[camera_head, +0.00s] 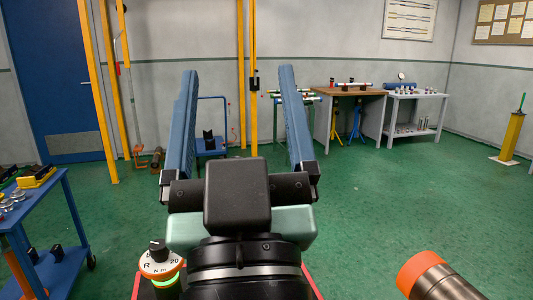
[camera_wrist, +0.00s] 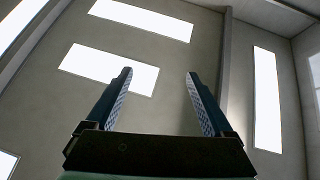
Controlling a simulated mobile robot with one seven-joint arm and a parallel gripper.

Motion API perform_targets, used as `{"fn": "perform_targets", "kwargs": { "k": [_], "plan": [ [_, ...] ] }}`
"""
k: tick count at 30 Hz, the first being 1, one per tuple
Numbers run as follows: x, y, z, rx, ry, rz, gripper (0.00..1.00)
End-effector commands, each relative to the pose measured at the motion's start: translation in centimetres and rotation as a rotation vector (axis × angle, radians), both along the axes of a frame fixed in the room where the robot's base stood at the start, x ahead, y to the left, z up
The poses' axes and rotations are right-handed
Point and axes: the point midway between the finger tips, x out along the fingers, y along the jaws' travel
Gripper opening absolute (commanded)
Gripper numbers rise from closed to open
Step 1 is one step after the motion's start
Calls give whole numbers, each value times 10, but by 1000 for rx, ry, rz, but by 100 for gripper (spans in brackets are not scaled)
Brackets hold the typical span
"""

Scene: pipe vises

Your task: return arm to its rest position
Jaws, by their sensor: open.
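My gripper (camera_head: 236,70) stands upright in the middle of the head view, its two long blue fingers wide apart with nothing between them. In the wrist view my gripper (camera_wrist: 159,73) points up toward the ceiling (camera_wrist: 165,105) and its bright light panels (camera_wrist: 110,68). It is open and empty. It touches nothing that I can see.
A blue cart (camera_head: 62,235) with small parts stands at the left. A wooden workbench (camera_head: 350,90) and a grey table (camera_head: 417,96) stand at the back right. Yellow posts (camera_head: 97,90) rise behind. A steel cylinder with an orange end (camera_head: 420,272) is close at lower right. Green floor (camera_head: 390,190) is clear between.

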Motion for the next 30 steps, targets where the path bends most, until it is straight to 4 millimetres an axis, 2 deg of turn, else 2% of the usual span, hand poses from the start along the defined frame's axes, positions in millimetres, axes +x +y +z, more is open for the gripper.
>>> {"fn": "perform_targets", "kwargs": {
  "k": [1, 5, 6, 11, 18, 21, 24, 30],
  "plan": [
    [-12, -8, 24, 15, -58, -21, 86],
    [-41, -25, 71, 56, -178, -69, 86],
    [-38, -24, 84, 56, -166, -66, 86],
    [-37, -23, 118, 54, -160, -64, 86],
    [-36, -23, 179, 53, -158, -62, 86],
    [-36, -22, 197, 52, -157, -61, 86],
    [-36, -22, 207, 52, -157, -61, 86],
    [-36, -22, 209, 51, -156, -61, 86]
  ]
}}
